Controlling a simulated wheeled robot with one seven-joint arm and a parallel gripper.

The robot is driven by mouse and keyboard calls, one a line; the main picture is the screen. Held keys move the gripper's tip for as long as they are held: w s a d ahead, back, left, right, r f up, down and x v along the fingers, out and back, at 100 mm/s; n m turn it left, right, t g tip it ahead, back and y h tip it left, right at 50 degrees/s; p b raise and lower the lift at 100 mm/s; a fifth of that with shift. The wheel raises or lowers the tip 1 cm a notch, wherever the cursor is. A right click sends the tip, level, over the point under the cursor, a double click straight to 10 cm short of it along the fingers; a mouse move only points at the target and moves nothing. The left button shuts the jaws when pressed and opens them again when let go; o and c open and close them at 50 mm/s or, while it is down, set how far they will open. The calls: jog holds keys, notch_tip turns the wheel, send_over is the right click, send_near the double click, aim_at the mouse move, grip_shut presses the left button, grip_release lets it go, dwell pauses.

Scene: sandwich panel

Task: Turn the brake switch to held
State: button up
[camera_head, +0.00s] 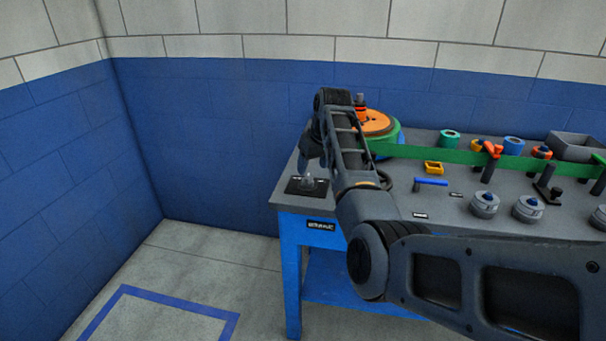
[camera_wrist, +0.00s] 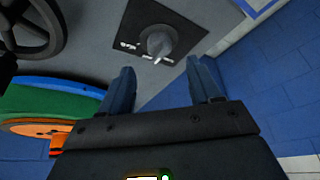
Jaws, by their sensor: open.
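The brake switch is a grey rotary knob (camera_wrist: 158,43) on a dark square plate (camera_wrist: 140,28). In the head view the knob (camera_head: 307,182) stands on its plate (camera_head: 293,187) at the near left corner of the bench. My gripper (camera_wrist: 163,75) is open, its two blue-grey fingers apart with nothing between them. The knob lies beyond the fingertips, roughly in line with the gap, and is not touched. Light marks show on the plate beside the knob, too small to read. In the head view my arm covers part of the bench, and the fingertips are hard to make out.
A grey bench (camera_head: 455,218) on blue legs carries an orange and green reel (camera_head: 377,124), a green strip (camera_head: 450,154), a blue-handled part (camera_head: 431,182) and several grey rollers. A dark handwheel (camera_wrist: 30,25) is left of the switch in the wrist view. Blue walls stand behind.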

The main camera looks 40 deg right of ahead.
aim_at(307, 177)
jog(key=shift+x, duration=3.4)
jog(key=shift+c, duration=0.3)
jog(key=c, duration=1)
jog(key=shift+o, duration=0.2)
jog(key=shift+a+m, duration=0.1)
jog(key=shift+m, duration=0.3)
jog(key=m+h, duration=0.1)
jog(key=m, duration=0.2)
jog(key=shift+m+g+h, duration=0.3)
jog(key=shift+m+h, duration=0.1)
jog(key=m+g+b, duration=0.1)
jog(key=m+b, duration=0.1)
jog(key=m, duration=0.1)
jog(key=shift+w+a+f+h, duration=0.1)
jog(key=shift+a+h, duration=0.05)
jog(key=shift+h, duration=0.25)
jog(key=shift+m+b, duration=0.6)
jog(key=shift+m, duration=0.4)
jog(key=shift+m+g, duration=0.3)
jog(key=shift+g, duration=0.1)
